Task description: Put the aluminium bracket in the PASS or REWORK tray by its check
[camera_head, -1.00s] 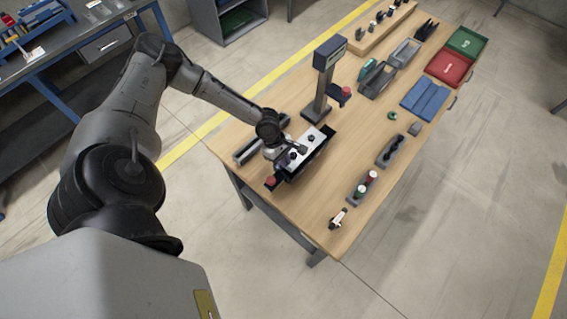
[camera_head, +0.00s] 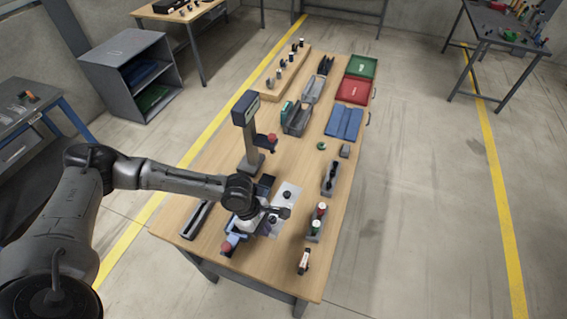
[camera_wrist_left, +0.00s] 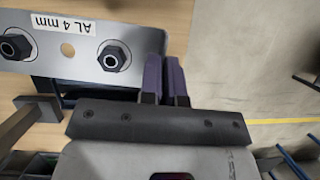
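The aluminium bracket (camera_head: 288,193) is a pale plate with dark bolts, right of its dark blue fixture (camera_head: 264,184). In the left wrist view the bracket (camera_wrist_left: 88,45) shows an "AL 4 mm" label, two black nuts and a hole between them. My left gripper (camera_head: 270,218) is at the bracket's near end. Its fingers (camera_wrist_left: 166,78) are close together at the plate's right end and seem shut on it; the contact is hidden. A green tray (camera_head: 361,67) and a red tray (camera_head: 352,90) lie at the far right; their lettering is unreadable. My right gripper is out of view.
A post with a display (camera_head: 246,108) stands left of the bracket. The middle of the table has some free room.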

